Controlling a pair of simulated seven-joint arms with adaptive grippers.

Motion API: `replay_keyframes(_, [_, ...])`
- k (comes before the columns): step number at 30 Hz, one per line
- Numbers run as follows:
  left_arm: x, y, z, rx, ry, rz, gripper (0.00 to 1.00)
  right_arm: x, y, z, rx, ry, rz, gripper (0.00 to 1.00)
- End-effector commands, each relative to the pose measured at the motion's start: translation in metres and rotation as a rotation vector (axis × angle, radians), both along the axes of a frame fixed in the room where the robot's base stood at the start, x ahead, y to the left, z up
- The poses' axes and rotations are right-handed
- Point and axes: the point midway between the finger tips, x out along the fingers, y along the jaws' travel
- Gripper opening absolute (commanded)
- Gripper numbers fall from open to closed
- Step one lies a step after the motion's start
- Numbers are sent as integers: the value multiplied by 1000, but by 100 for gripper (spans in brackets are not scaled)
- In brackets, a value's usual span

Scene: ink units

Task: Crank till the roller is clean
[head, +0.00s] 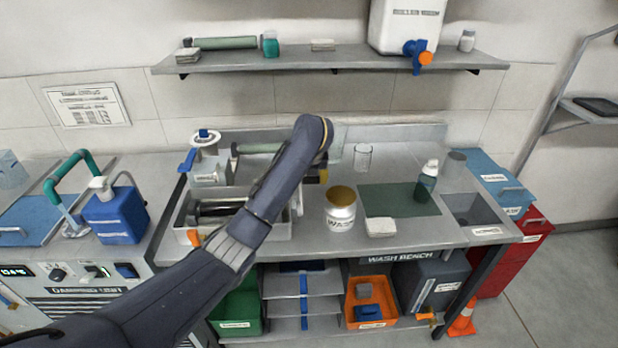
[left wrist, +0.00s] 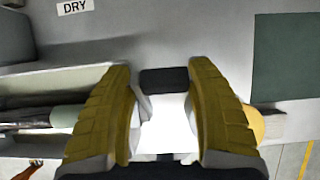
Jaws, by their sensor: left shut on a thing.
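The wash tray (head: 184,219) stands on the bench, with a dark, shiny roller (head: 218,209) lying across it. My left arm crosses in front of the tray, and its gripper (head: 322,173) is at the tray's right end, mostly hidden behind the wrist. In the left wrist view the yellow fingers are on either side of a dark block (left wrist: 164,80), which appears to be the crank handle, with a bright white part below it. The gripper is shut on it. The crank's link to the roller is hidden. My right gripper is out of view.
A WASH jar (head: 341,217) stands close right of the gripper. A white block (head: 381,228), green mat (head: 385,201), green bottle (head: 427,180) and clear glass (head: 362,157) are farther right. A green roller (head: 260,148) lies behind the tray. A blue container (head: 115,216) stands left.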

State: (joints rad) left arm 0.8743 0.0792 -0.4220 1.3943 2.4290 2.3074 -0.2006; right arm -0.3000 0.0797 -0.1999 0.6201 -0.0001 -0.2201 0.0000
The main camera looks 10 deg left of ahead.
Motion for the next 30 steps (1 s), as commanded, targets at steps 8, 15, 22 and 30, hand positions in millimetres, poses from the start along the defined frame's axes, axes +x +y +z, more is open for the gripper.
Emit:
replay_keyframes(8, [-16,-14,9,34,-162,-13,10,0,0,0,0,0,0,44])
replay_keyframes(15, [-31,-18,16,85,-331,-13,10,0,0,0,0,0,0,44])
replay_keyframes(22, [-41,-22,21,116,-439,-13,10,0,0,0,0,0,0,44])
replay_keyframes(30, [-49,-24,20,115,-434,-14,9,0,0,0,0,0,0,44])
